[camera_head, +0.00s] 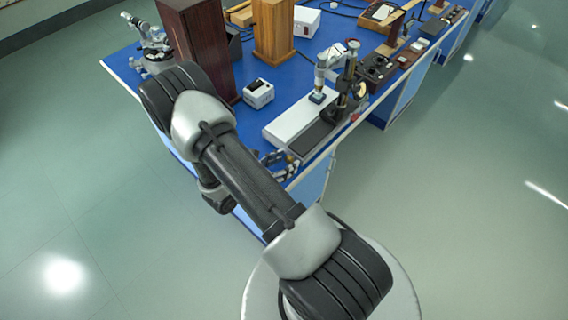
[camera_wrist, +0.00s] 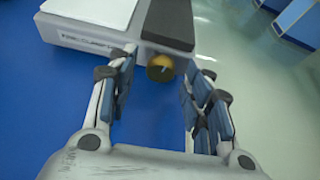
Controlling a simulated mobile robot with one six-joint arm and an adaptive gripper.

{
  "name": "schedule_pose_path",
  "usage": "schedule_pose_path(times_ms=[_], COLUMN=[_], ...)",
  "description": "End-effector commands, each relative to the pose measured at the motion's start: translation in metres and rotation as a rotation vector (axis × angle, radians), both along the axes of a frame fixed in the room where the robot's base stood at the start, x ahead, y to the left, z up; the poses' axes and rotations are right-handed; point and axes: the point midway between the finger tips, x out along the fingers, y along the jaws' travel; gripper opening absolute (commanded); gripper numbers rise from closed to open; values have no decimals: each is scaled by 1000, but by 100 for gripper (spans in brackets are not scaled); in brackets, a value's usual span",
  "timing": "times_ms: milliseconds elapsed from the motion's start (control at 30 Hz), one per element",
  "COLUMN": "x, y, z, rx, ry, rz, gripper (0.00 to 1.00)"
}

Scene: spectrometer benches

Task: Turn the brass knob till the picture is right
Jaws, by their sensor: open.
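The brass knob (camera_wrist: 160,68) shows in the wrist view on the near end of a dark block (camera_wrist: 168,22), beside a white instrument body (camera_wrist: 95,14). My gripper (camera_wrist: 160,75) is open, with one finger on each side of the knob's line. The knob lies at or just beyond the fingertips, and I see no contact. In the head view the white instrument (camera_head: 300,118) stands at the bench's right edge. My gripper (camera_head: 280,165) is partly hidden behind my arm there, near the instrument's front end. The knob and the picture cannot be made out in the head view.
The blue bench (camera_head: 262,72) carries a microscope (camera_head: 150,40), dark wooden box (camera_head: 203,45), lighter wooden box (camera_head: 273,30) and small white box (camera_head: 258,93). Floor (camera_head: 450,190) right of the bench is clear.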

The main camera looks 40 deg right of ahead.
Motion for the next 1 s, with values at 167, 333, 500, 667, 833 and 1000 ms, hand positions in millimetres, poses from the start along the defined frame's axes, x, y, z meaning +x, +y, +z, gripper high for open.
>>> schedule_pose_path(times_ms=[167, 333, 500, 667, 833, 1000], x=[0, 0, 0, 0, 0, 0], y=[-3, -3, -3, -2, -2, -2], z=[-1, -1, -1, -1, -1, -1], rx=[0, -1, -1, -1, -1, -1], ry=[0, 0, 0, 0, 0, 1], rz=[-1, -1, -1, -1, -1, 0], gripper=[46, 44, 33, 22, 11, 2])
